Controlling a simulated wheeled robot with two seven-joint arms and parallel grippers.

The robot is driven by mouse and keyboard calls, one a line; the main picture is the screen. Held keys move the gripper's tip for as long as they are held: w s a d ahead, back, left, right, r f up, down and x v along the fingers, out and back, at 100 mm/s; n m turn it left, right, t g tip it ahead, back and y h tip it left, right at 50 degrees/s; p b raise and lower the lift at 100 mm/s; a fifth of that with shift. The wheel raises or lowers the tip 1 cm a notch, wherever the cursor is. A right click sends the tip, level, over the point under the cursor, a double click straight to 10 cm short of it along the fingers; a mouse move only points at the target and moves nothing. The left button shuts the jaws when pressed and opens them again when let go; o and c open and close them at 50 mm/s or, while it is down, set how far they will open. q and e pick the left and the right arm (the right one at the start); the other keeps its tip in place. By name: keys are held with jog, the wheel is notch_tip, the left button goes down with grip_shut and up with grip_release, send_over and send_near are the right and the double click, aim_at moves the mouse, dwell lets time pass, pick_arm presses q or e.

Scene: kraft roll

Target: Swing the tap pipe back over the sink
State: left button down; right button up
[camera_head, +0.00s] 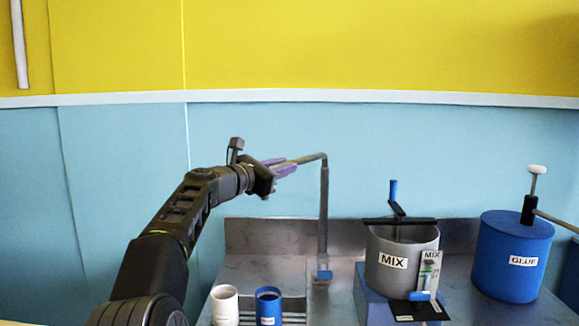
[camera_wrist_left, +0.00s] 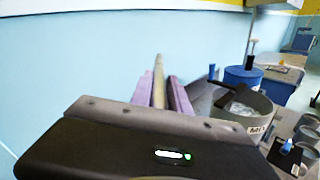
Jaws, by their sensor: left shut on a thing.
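The tap pipe (camera_head: 323,205) rises from the metal counter, bends at the top and runs left toward my left gripper. My left gripper (camera_head: 284,167) has purple fingers and is shut on the pipe's outer end, well above the counter. In the left wrist view the pipe (camera_wrist_left: 158,80) runs between the two purple fingers (camera_wrist_left: 166,95). A blue handle (camera_head: 323,275) sits at the tap's foot. I cannot make out the sink basin clearly. My right gripper is not in view.
A white cup (camera_head: 225,305) and a blue cup (camera_head: 268,307) stand at the front left of the metal counter (camera_head: 342,285). A grey MIX pot (camera_head: 385,245) with a crank stands right of the tap. A blue GLUE drum (camera_head: 511,255) stands further right. The wall (camera_head: 120,180) is behind.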

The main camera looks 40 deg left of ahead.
pick_arm(q)
jog(key=shift+a, duration=0.15)
jog(key=c, duration=1.6)
grip_release()
jog(key=shift+o, duration=1.4)
jog(key=shift+a, duration=0.2)
jog(key=shift+s+f, duration=0.1)
jog(key=shift+s, duration=0.45)
jog(key=s+b, duration=0.2)
jog(key=s, duration=0.4)
jog(key=shift+s, duration=0.4)
